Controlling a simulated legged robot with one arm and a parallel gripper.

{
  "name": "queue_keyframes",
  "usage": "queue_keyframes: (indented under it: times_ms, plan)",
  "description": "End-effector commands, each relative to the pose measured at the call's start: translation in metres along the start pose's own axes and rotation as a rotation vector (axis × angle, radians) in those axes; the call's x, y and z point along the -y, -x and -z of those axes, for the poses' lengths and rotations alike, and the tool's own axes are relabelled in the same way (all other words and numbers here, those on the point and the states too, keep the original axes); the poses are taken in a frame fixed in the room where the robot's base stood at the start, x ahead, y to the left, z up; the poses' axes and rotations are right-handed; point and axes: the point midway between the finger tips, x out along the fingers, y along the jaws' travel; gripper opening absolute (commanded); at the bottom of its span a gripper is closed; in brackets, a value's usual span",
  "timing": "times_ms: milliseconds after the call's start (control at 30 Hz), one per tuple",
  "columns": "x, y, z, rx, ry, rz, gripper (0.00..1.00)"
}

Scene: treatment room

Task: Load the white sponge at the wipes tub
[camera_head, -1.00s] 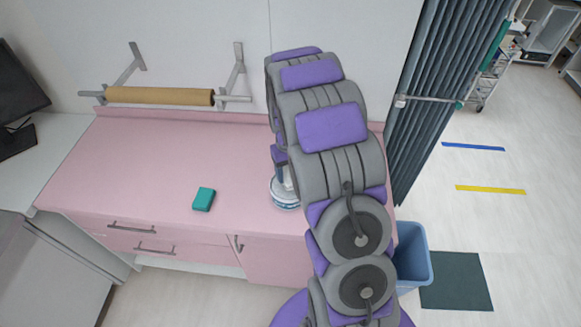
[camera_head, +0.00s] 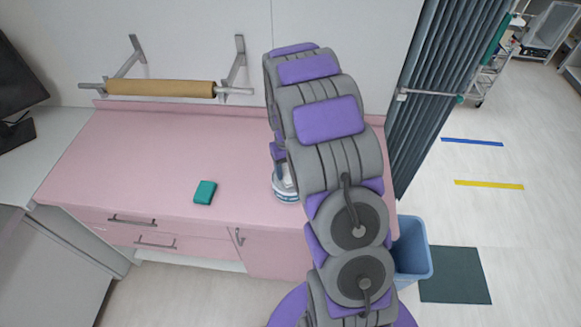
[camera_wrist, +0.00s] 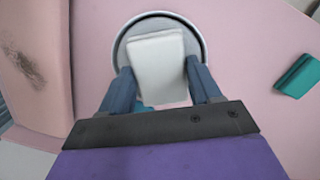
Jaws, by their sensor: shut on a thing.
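The white sponge (camera_wrist: 158,68) is between the fingers of my gripper (camera_wrist: 160,85) in the wrist view, and the gripper is shut on it. The sponge overlaps the round opening of the wipes tub (camera_wrist: 203,40), whose grey rim shows around it. How deep the sponge sits in the tub cannot be told. In the head view the tub (camera_head: 286,197) stands on the pink counter, partly hidden behind my arm. My gripper is mostly hidden by the arm in that view.
A teal sponge (camera_head: 205,192) lies on the pink counter (camera_head: 130,165), left of the tub; it also shows in the wrist view (camera_wrist: 298,76). A paper roll (camera_head: 160,88) is on the wall behind. A blue bin (camera_head: 412,250) stands right of the counter. The counter's left part is clear.

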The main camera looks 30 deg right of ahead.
Motion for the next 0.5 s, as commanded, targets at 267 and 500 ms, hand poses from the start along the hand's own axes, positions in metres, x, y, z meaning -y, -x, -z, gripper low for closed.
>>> queue_keyframes:
  times_ms: [267, 500]
  plan:
    - [-0.0021, -0.0032, 0.0006, 0.001, 0.0, 0.002, 0.34]
    - [-0.0019, -0.0057, 0.0008, 0.001, 0.0, 0.002, 0.34]
